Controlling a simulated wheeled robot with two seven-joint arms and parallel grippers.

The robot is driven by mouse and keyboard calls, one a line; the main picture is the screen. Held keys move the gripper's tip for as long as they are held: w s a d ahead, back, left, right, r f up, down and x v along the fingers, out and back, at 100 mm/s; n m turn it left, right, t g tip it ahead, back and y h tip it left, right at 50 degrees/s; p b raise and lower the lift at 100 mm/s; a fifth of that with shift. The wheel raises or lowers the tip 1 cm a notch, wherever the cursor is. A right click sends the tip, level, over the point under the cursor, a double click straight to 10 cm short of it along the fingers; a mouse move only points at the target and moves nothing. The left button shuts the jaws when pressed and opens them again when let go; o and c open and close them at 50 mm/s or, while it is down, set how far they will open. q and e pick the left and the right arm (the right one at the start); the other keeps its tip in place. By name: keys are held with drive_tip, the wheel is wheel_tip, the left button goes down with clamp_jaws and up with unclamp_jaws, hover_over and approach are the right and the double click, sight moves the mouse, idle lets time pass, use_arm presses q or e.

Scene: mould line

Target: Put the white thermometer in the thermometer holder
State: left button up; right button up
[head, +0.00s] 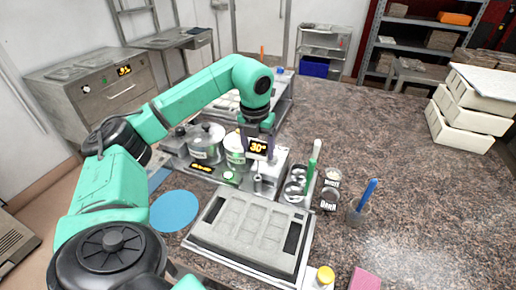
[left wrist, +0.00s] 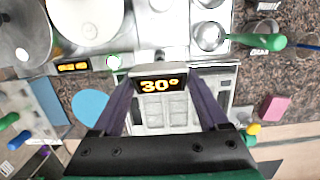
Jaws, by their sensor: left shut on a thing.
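The thermometer (head: 258,148) has a pale body and a dark display reading 30° in orange; in the left wrist view its display (left wrist: 158,85) faces the camera. My left gripper (head: 257,132) is shut on it and holds it above the area between the pots and the mould. In the left wrist view, the fingers (left wrist: 160,98) stand on either side of the thermometer. A small grey upright cylinder (head: 257,184) just below it may be the thermometer holder; I cannot tell for sure. The thermometer's lower end is hard to make out. My right gripper is not in view.
A grey mould (head: 228,243) lies in front. Lidded pots (head: 205,146) stand on a heating unit behind left. A glass with a blue spatula (head: 358,211) stands farther right.

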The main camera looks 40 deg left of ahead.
sight(258, 175)
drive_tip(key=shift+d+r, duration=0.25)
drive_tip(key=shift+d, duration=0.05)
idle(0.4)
use_arm(q)
drive_tip(key=shift+f, duration=0.1)
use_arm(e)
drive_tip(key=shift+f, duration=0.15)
use_arm(q)
drive_tip(key=shift+f+b, duration=2.6)
drive_tip(key=shift+f, duration=1.2)
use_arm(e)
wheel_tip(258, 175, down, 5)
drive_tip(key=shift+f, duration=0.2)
use_arm(q)
drive_tip(key=o, duration=1.3)
drive_tip(key=shift+c, duration=0.2)
